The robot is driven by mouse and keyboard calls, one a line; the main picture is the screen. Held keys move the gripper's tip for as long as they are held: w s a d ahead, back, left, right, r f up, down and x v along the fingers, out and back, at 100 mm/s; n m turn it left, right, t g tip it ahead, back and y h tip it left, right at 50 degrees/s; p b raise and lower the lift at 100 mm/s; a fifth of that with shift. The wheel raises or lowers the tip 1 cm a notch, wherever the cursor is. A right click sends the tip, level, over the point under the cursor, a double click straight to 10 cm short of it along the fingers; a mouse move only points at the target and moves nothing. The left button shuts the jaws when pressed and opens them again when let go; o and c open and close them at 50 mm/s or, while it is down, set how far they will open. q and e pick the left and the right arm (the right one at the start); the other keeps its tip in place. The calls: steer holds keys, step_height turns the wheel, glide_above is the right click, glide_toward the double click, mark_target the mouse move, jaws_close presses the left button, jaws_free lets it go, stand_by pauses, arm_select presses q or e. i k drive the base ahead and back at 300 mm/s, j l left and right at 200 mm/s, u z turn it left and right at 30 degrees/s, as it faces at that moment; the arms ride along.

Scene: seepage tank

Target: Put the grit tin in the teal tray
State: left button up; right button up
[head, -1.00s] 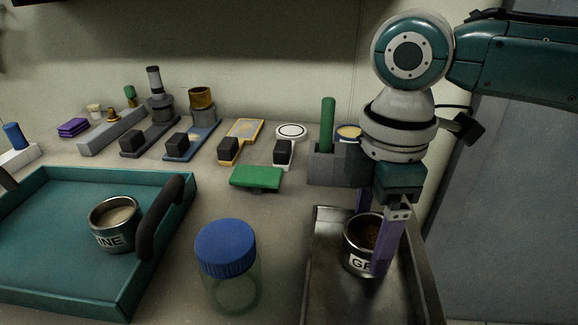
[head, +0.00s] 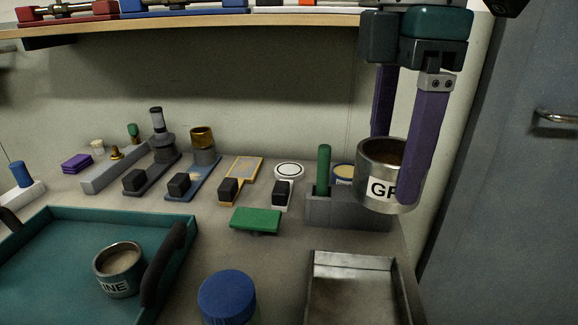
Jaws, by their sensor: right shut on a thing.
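The grit tin (head: 381,158) is a steel tin with a white label reading "GR" and dark contents. My right gripper (head: 396,165) is shut on it, one purple finger in front and one behind, and holds it upright in the air above the grey block and metal tray. The teal tray (head: 60,220) lies at the left with a black handle on its right side. Inside it stands another steel tin (head: 118,272) with pale contents and a label ending in "INE". My left gripper is not in view.
An empty metal tray (head: 352,262) lies at the front right. A blue-lidded jar (head: 227,297) stands between the trays. A green block (head: 256,220) and a grey holder with a green rod (head: 323,170) sit behind. A shelf (head: 200,24) runs overhead.

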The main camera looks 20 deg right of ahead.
mark_target(36, 267)
steer(key=i+j+u, duration=0.1)
steer(key=u, duration=0.35)
steer(key=i+u, duration=0.25)
steer(key=u, duration=0.2)
steer(key=i+l+u, duration=0.1)
steer(key=u, duration=0.35)
steer(key=i+l+u, duration=0.1)
steer(key=i+u, duration=0.15)
steer(key=u, duration=0.2)
